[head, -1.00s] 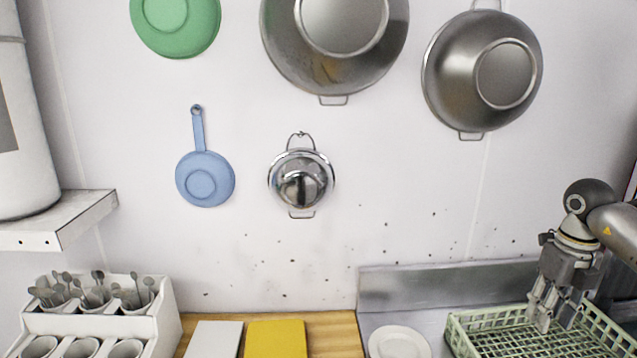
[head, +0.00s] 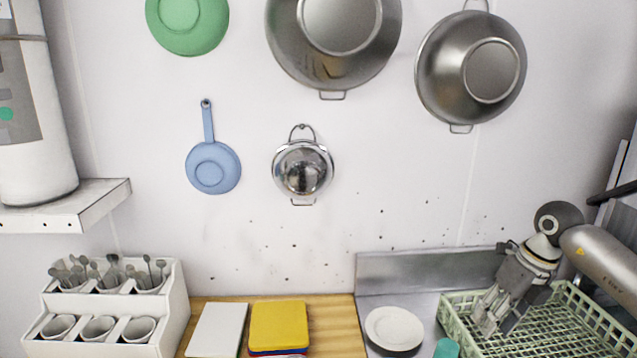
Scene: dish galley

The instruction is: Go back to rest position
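My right gripper (head: 498,318) reaches in from the right in the head view. It points down and to the left, over the left part of the green dish rack (head: 590,331). Its fingers look a little apart, with nothing visible between them. Whether the fingertips touch the rack cannot be told. My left gripper is out of view.
A white plate (head: 394,329) and a teal item (head: 446,349) are left of the rack. Yellow (head: 279,325) and white (head: 217,330) boards lie on the wooden counter. A cutlery holder (head: 172,309) stands at left. Pans and bowls hang on the wall.

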